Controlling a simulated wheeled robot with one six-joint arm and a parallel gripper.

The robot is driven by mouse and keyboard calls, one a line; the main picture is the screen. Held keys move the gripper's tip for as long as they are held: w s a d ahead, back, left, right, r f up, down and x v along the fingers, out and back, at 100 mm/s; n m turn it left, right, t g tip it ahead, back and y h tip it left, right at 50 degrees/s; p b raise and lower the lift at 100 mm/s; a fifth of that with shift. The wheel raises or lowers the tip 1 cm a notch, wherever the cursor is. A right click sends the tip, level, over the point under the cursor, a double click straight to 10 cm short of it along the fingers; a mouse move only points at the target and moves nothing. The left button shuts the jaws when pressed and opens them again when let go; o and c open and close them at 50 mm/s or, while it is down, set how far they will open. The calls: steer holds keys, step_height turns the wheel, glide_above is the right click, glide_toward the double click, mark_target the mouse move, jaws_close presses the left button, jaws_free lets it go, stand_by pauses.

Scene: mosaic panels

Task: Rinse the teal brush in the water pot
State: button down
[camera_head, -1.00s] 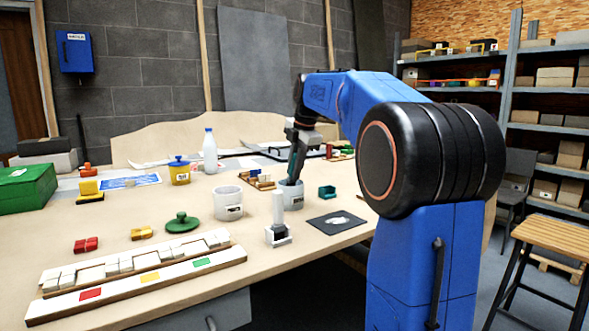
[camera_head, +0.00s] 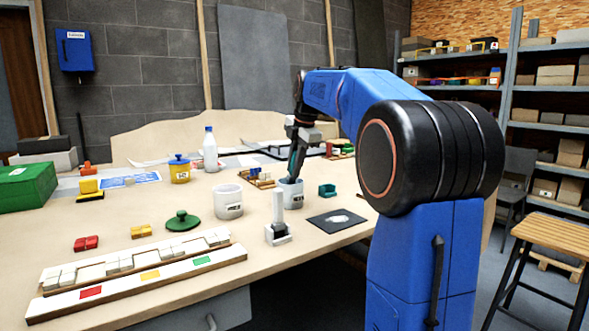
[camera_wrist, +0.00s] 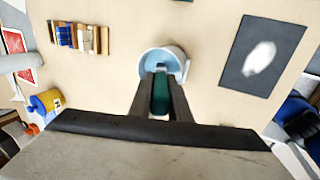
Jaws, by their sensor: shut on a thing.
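My gripper (camera_head: 296,148) is shut on the teal brush (camera_wrist: 160,96), which points down from between the fingers. In the wrist view the brush's lower end lies inside the rim of the water pot (camera_wrist: 183,62), a white pot with pale blue inside. In the head view the pot (camera_head: 291,196) stands on the table right under my gripper, and the brush goes down into its mouth. The brush tip is hidden, so I cannot tell how deep it sits.
A second white pot (camera_head: 228,202) stands to the left. A white holder (camera_head: 278,232) is in front, and a dark mat with a white patch (camera_head: 337,221) lies at right. A long tile rack (camera_head: 135,268) fills the front left.

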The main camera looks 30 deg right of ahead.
steer(key=shift+r, duration=3.2)
steer(key=shift+d, duration=0.1)
